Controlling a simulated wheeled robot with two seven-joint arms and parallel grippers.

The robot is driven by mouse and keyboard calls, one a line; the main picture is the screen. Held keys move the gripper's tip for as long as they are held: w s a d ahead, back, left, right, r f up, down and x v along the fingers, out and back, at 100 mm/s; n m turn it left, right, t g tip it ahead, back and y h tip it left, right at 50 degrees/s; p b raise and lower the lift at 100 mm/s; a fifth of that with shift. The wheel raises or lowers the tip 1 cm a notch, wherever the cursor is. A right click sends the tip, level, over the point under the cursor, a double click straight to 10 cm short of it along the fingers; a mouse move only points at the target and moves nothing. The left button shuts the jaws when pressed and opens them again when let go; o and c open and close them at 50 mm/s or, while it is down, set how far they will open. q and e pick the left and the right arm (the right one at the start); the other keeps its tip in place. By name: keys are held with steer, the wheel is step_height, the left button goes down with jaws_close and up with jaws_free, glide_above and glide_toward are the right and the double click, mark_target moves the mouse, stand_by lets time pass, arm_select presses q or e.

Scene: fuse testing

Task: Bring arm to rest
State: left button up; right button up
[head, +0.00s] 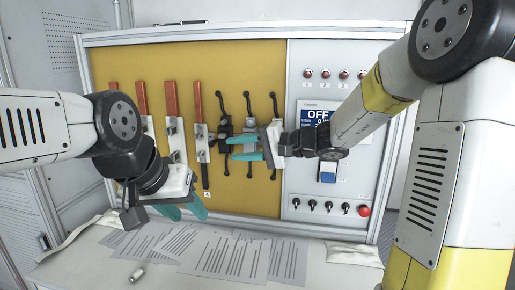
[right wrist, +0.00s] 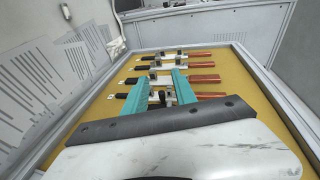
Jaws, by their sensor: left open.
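My left arm (head: 50,128) comes in from the left. Its gripper (head: 186,211) has teal fingers, hangs low in front of the board's lower edge, and is open and empty. My right arm (head: 375,105) reaches across from the right. Its gripper (head: 238,148) has two teal fingers spread apart in front of the black fuse holders (head: 224,130). In the right wrist view the fingers (right wrist: 162,78) stand apart, with holder parts seen between and beyond them. I cannot tell whether they touch anything.
The yellow board (head: 245,70) carries several red-handled switches (head: 172,98). On its right is a grey control panel (head: 350,190) with lamps, an OFF sign, knobs and a red button (head: 364,211). Printed sheets (head: 230,255) and a small cylinder (head: 137,274) lie on the table.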

steer(key=s+d+f+n+g+h, duration=0.15)
steer(key=s+d+h, duration=0.3)
steer(key=s, duration=0.45)
steer(key=s+d+f+n+h, duration=0.25)
steer(key=s+d, duration=0.35)
steer(key=s, duration=0.3)
steer(key=s+d+t+h, duration=0.2)
steer(key=s+d+h, duration=0.2)
steer(key=d, duration=0.5)
steer(key=shift+d+f+h, duration=0.2)
steer(key=shift+f+h, duration=0.1)
steer(key=shift+h, duration=0.4)
